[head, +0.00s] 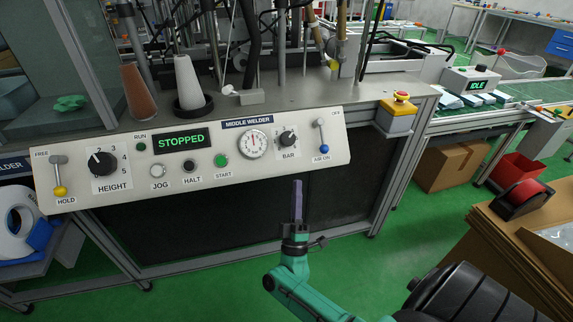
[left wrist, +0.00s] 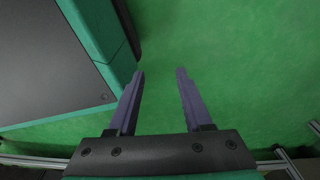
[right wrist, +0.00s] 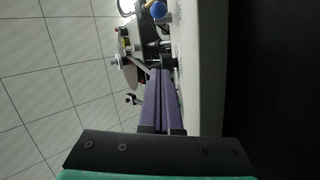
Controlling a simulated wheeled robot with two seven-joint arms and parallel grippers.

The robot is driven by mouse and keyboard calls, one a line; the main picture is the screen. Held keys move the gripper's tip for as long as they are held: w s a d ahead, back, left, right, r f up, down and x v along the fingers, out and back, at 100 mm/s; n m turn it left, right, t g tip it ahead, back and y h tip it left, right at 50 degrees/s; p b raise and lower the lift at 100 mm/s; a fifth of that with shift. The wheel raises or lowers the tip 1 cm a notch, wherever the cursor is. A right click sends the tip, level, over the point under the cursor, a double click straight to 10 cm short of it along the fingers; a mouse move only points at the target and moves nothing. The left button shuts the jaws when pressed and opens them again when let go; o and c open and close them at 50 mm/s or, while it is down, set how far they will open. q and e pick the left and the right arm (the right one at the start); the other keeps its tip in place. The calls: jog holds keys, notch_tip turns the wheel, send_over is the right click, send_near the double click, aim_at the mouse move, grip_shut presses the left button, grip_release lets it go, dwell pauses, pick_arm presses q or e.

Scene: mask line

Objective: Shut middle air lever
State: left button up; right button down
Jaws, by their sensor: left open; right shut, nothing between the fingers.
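The middle air lever (head: 322,136) is at the right end of the MIDDLE WELDER panel (head: 215,170). The blue knob (right wrist: 158,9) also shows at the top of the right wrist view, beyond the fingertips. My right gripper (head: 298,183) is shut and empty, pointing up, below the lever and slightly left of it in the head view. Its fingers (right wrist: 163,72) lie together in the right wrist view. My left gripper (left wrist: 160,73) is open and empty over green floor, outside the head view.
The panel also bears a BAR knob (head: 287,138), a gauge (head: 252,145), buttons and a yellow-knobbed HOLD lever (head: 60,189). A yellow box with a red-topped button (head: 400,98) stands right of it. A cardboard box (head: 452,165) lies beyond. Green floor is clear between.

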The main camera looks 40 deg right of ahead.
aim_at(316, 151)
jog(key=shift+h, duration=0.5)
jog(key=x, duration=0.3)
jog(key=p+x, duration=0.1)
jog(key=x, duration=0.5)
jog(key=shift+s+d+r+p, duration=0.15)
jog(key=shift+d+r+p, duration=0.15)
jog(key=shift+d, duration=0.25)
jog(key=d, duration=0.3)
jog(key=shift+s+d+f, duration=0.1)
jog(key=shift+d+f, duration=0.05)
jog(key=shift+d, duration=0.5)
pick_arm(q)
jog(key=shift+s+a+f, duration=0.1)
jog(key=shift+s, duration=1)
jog(key=shift+s+f, duration=0.1)
pick_arm(e)
jog(key=shift+f, duration=0.1)
